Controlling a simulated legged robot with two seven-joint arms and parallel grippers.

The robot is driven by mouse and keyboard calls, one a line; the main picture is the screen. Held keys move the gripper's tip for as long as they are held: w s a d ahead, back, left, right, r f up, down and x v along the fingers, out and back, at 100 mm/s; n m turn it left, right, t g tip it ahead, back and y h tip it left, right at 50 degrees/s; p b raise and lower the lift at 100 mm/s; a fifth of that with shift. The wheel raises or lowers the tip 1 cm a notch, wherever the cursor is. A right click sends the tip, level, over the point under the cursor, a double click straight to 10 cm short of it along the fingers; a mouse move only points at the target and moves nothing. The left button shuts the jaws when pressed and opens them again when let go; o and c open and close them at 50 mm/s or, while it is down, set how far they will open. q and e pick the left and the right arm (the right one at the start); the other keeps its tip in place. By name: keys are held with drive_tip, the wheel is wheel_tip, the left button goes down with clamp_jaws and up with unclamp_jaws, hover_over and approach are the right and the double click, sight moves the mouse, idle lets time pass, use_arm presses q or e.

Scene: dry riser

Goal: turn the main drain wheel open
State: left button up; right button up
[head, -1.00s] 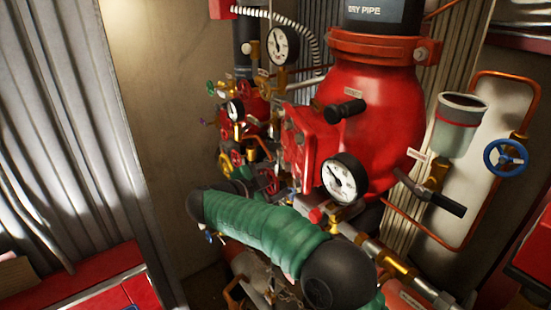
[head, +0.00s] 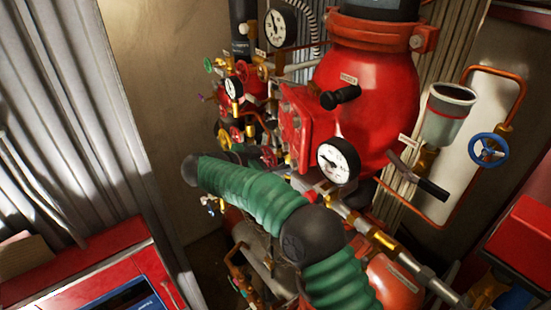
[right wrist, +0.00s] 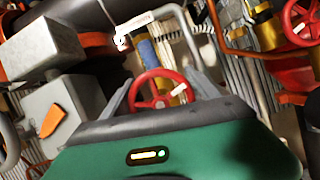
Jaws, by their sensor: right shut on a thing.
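In the right wrist view a red handwheel (right wrist: 158,101) with a small white tag stands between the two grey fingers of my right gripper (right wrist: 158,80). The gripper is shut on this wheel. A blue and brass valve body shows just behind it. In the head view my green-sleeved right arm (head: 255,192) reaches in from the bottom and bends left across the riser. Its fingers are hidden there. Small red handwheels (head: 237,135) show behind the arm, but I cannot tell which one is held. My left gripper is not in view.
The big red valve body (head: 365,110), with a pressure gauge (head: 338,160), stands right behind my arm. A blue handwheel (head: 488,150) and a grey cup (head: 447,112) are at right. A second red wheel (right wrist: 300,22) and grey boxes (right wrist: 62,115) crowd the gripper.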

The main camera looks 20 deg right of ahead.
drive_tip(key=shift+a+f, duration=0.1)
drive_tip(key=shift+f, duration=0.3)
drive_tip(key=o, duration=1.4)
drive_tip(key=shift+w, duration=0.1)
drive_tip(key=shift+c, duration=0.2)
drive_tip(key=shift+r, duration=0.15)
drive_tip(key=b+v, duration=0.3)
drive_tip(key=v, duration=1.4)
drive_tip(key=shift+w+a+b, duration=0.2)
drive_tip(key=shift+b, duration=0.2)
drive_tip(key=shift+d, duration=0.25)
